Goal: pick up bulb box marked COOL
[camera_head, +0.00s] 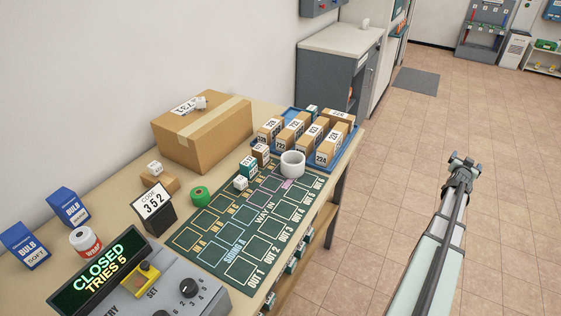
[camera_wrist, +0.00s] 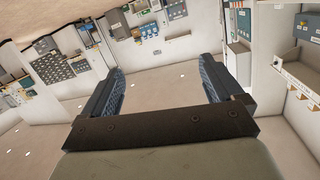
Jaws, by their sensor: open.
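Two blue bulb boxes stand upright at the left end of the table. The nearer bulb box (camera_head: 24,246) reads BULB and SOFT. The farther bulb box (camera_head: 69,207) reads BULB, but the small word under it is too blurred for me to read. My gripper (camera_head: 462,160) is over the tiled floor to the right of the table, far from both boxes. In the wrist view my gripper (camera_wrist: 165,88) is open, with nothing between its fingers. No bulb box shows in the wrist view.
A white and red roll (camera_head: 85,241) stands beside the boxes.

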